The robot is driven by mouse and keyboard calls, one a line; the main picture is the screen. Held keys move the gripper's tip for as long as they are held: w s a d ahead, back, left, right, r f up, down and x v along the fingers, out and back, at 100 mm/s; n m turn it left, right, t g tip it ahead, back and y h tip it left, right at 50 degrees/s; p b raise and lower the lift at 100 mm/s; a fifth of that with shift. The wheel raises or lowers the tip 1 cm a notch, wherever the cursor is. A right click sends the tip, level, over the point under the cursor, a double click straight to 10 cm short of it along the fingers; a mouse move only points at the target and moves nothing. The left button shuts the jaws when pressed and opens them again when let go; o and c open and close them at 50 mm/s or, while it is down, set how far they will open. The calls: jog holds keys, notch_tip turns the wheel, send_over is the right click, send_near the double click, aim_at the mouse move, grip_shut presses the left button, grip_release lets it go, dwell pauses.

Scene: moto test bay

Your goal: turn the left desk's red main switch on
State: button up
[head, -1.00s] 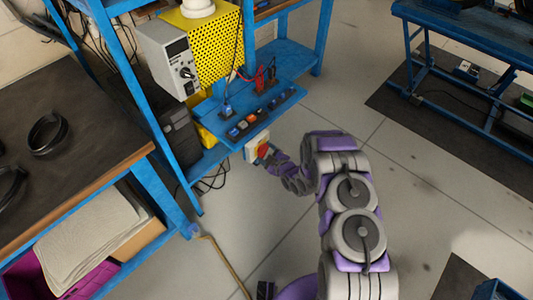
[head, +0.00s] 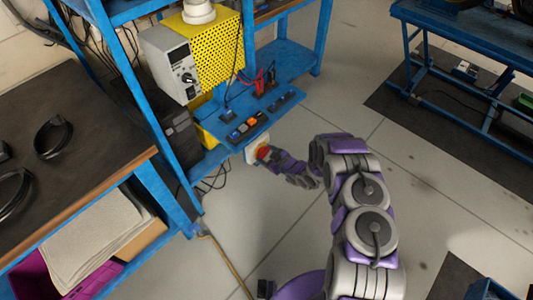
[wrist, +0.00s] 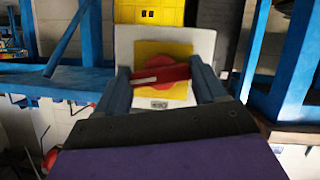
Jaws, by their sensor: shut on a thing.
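The red main switch (wrist: 162,76) is a red rotary handle on a yellow plate (wrist: 178,50), set in a white box. In the wrist view the handle lies nearly level, its right end slightly higher. My gripper (wrist: 165,85) is shut on the handle, with one dark finger at each end of it. In the head view the switch's white box (head: 251,155) sits at the front edge of the left desk's blue shelf (head: 222,134). My gripper (head: 268,154) reaches it from the right and hides part of the handle.
A shelf panel carries a row of small switches (head: 250,121) and red leads. A grey instrument (head: 171,62) and a yellow perforated box (head: 216,45) stand above. A dark-topped bench (head: 80,120) is at left. The floor (head: 430,190) at right is mostly clear.

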jog(key=shift+m+g+y, duration=0.3)
jog(key=shift+m+g, duration=0.2)
jog(key=shift+m, duration=0.3)
jog(key=o, duration=1)
jog(key=shift+o, duration=0.2)
jog(key=shift+d, duration=0.1)
jog(key=shift+s+d+r, duration=0.2)
jog(key=shift+d+r, duration=0.05)
jog(key=shift+d, duration=0.15)
jog(key=p+v, duration=0.3)
jog(key=v, duration=1.3)
jog(key=shift+d, duration=0.2)
jog(key=shift+s+f, duration=0.1)
